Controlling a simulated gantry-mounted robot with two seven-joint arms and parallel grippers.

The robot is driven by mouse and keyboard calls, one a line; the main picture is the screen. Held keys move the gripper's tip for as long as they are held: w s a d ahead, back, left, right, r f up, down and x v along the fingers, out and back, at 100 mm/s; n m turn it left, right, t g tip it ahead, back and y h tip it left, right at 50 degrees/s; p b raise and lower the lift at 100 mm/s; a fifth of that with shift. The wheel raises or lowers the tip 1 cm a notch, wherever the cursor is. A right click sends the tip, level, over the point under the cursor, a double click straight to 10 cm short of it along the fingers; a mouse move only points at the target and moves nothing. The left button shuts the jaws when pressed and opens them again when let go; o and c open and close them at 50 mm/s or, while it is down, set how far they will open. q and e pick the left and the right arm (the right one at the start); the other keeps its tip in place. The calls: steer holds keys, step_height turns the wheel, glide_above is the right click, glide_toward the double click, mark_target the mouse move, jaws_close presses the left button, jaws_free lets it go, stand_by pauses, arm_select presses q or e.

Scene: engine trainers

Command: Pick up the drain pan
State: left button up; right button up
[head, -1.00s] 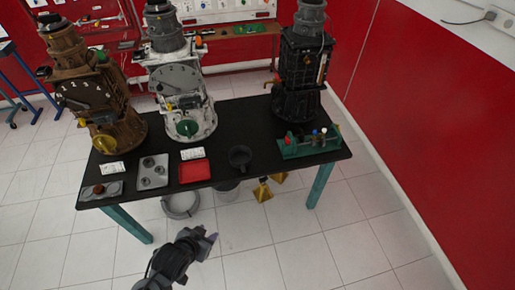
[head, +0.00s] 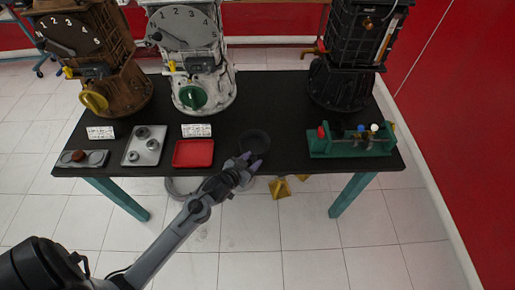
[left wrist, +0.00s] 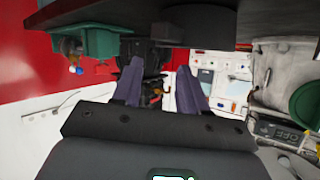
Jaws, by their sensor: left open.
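The drain pan appears to be the round black pan (head: 256,137) at the front edge of the black table (head: 282,108). It is dark on dark, so its outline is faint. My left gripper (head: 250,159) is open and empty, just in front of the pan's near side. Its fingers point toward the pan and overlap the table's front edge in the head view. In the left wrist view, which looks upside down, my open purple fingers (left wrist: 160,84) are spread. A dark round body, likely the pan (left wrist: 195,24), shows beyond them. My right gripper is not in view.
Left of the pan lie a red tray (head: 194,154) and a grey tray with round parts (head: 145,146). A green fixture (head: 350,141) stands to the right. Brown, white (head: 199,60) and black (head: 345,75) engine trainers stand behind. Yellow objects (head: 280,188) are below the table.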

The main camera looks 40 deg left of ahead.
mark_target(254, 149)
arm_select(q)
steer(key=shift+x, duration=1.1)
steer(key=shift+b+x, duration=0.9)
steer(key=shift+x, duration=2.15)
steer(key=shift+f, duration=0.1)
steer(key=shift+s, duration=0.1)
jaws_close()
